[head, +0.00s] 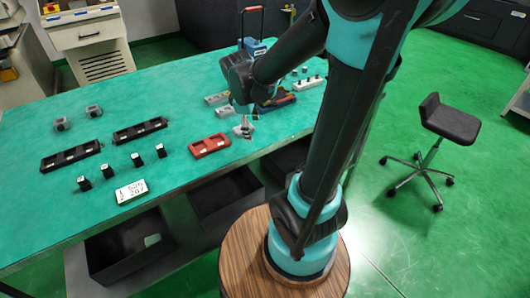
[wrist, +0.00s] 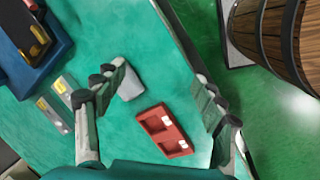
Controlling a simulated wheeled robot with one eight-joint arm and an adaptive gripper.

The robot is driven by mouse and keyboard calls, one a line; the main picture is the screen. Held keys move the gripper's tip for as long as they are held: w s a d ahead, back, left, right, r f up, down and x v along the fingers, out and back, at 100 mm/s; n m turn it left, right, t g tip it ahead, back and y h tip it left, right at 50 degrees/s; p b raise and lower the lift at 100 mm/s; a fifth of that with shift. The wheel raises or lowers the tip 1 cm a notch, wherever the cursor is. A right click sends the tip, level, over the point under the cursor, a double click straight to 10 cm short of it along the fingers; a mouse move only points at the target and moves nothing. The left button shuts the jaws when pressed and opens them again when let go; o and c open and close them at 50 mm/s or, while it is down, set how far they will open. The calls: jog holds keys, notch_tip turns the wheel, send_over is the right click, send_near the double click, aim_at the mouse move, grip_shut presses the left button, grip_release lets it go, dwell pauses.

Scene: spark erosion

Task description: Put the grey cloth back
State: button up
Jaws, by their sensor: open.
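A small pale grey piece (wrist: 131,84), which looks like the folded grey cloth, lies on the green table top in the wrist view. It is beside one end of the red two-pocket tray (wrist: 165,130), apart from it. The tray also shows in the head view (head: 209,144). My gripper (wrist: 157,92) is open, with its fingers spread above the table. The grey piece is between them in the picture, nearer the left finger. In the head view my gripper (head: 243,128) points down near the front edge and mostly hides the grey piece.
A stool (head: 449,122) stands right.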

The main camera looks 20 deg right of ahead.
jog(key=s+d+f+m+t+y, duration=0.2)
jog(key=s+f+m, duration=0.4)
jog(key=s+m, duration=0.5)
jog(key=shift+s+d+m, duration=0.25)
jog(key=shift+d+m, duration=0.15)
jog(key=shift+m, duration=0.2)
